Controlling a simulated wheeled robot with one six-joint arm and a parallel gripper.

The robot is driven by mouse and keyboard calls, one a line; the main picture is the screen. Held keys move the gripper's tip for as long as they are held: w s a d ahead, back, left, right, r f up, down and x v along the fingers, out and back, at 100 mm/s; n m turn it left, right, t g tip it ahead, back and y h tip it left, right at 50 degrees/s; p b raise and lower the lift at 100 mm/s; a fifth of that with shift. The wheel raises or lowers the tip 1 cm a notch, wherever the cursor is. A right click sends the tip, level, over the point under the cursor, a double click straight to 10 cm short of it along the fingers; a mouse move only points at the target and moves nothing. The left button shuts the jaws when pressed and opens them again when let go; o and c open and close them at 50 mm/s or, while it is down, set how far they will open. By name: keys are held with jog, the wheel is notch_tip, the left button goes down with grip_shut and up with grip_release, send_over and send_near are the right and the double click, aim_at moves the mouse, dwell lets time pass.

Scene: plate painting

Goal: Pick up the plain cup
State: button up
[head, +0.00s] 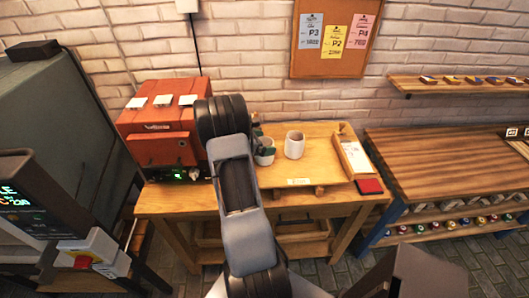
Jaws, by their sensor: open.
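A white cup (294,146) stands upright on the wooden table (225,200), with no marking that I can make out. A second pale cup (265,157) stands just to its left, partly covered by dark parts of my gripper. My gripper (264,143) is small in the head view and mostly hidden behind my arm. It is open and at the second cup, apart from the first one. I cannot tell whether its fingers touch or surround the second cup, nor see that cup's whole surface.
An orange-red machine (160,135) stands left of the cups. A wooden workbench (440,165) is further right. The table's front middle is mostly clear.

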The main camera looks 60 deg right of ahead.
jog(key=shift+d, duration=0.15)
jog(key=shift+c, duration=0.5)
jog(key=c, duration=1.2)
